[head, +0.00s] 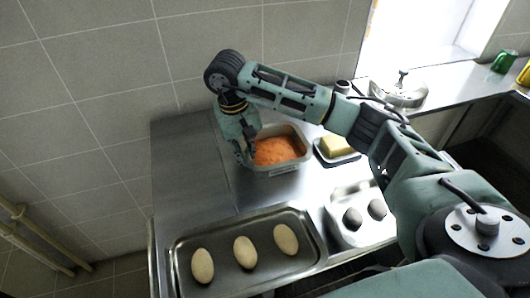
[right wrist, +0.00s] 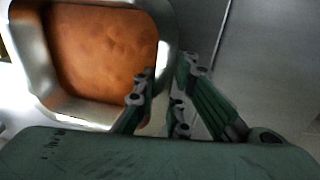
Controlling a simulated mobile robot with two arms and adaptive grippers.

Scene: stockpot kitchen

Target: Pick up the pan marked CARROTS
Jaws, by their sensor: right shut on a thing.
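A metal pan (head: 279,171) with orange contents (head: 277,151) stands on the steel counter, near the wall. A small label shows on its front side, too small to read. In the right wrist view the pan (right wrist: 163,25) fills the upper left, its orange contents (right wrist: 100,50) level inside. My right gripper (head: 249,160) reaches down at the pan's left wall. In the right wrist view the right gripper (right wrist: 163,90) has its fingers on both sides of the pan's rim, shut on it. The pan appears level. My left gripper is not in view.
A dark dish with a yellow block (head: 338,145) stands just right of the pan. In front are a tray (head: 215,279) with 3 pale oval pieces and a smaller tray (head: 350,192) with dark pieces. The counter left of the pan (head: 185,175) is clear.

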